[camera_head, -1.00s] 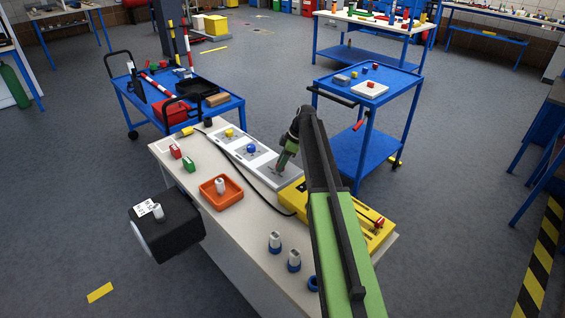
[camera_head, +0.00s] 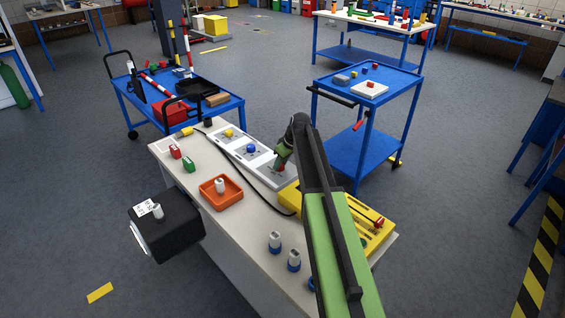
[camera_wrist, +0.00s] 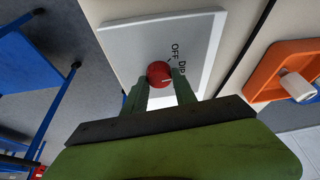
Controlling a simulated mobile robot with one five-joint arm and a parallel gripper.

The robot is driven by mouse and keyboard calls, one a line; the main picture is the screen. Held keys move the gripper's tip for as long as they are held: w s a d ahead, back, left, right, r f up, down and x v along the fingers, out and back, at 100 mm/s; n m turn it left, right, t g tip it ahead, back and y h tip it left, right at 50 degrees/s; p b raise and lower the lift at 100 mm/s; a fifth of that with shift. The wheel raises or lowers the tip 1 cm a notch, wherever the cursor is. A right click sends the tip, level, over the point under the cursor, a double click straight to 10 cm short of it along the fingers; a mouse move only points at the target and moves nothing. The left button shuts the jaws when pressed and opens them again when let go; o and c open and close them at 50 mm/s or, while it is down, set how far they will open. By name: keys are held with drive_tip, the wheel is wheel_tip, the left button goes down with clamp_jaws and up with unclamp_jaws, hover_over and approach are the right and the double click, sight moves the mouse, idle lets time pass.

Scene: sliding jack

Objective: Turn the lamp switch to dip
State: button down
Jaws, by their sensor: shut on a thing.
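The lamp switch is a round red knob (camera_wrist: 159,74) on a white panel (camera_wrist: 128,42) in the wrist view. The words OFF and DIP are printed beside the knob, and a pale mark shows on its edge near DIP. My gripper (camera_wrist: 160,86) has one finger on each side of the knob and is shut on it. In the head view, my gripper (camera_head: 282,164) reaches down to the nearest of the pale panels (camera_head: 268,178), with a bit of the red knob showing below it. My arm covers part of the bench there.
An orange tray (camera_head: 238,196) with a white piece stands left on the bench. A yellow box (camera_head: 375,238) lies right of the panel, partly behind my arm. A black cable (camera_head: 235,160) runs along the panels. A blue cart (camera_head: 368,92) stands behind.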

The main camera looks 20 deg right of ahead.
drive_tip(key=shift+w+m, duration=0.2)
drive_tip(key=shift+m, duration=0.4)
drive_tip(key=c, duration=1)
unclamp_jaws()
drive_tip(key=shift+f, duration=0.1)
drive_tip(key=shift+s+r, duration=0.15)
drive_tip(key=shift+r, duration=0.1)
drive_tip(key=p+v, duration=1.6)
drive_tip(key=v, duration=0.1)
drive_tip(key=shift+s+a, duration=0.25)
drive_tip(key=shift+a, duration=0.1)
drive_tip(key=shift+f, duration=0.1)
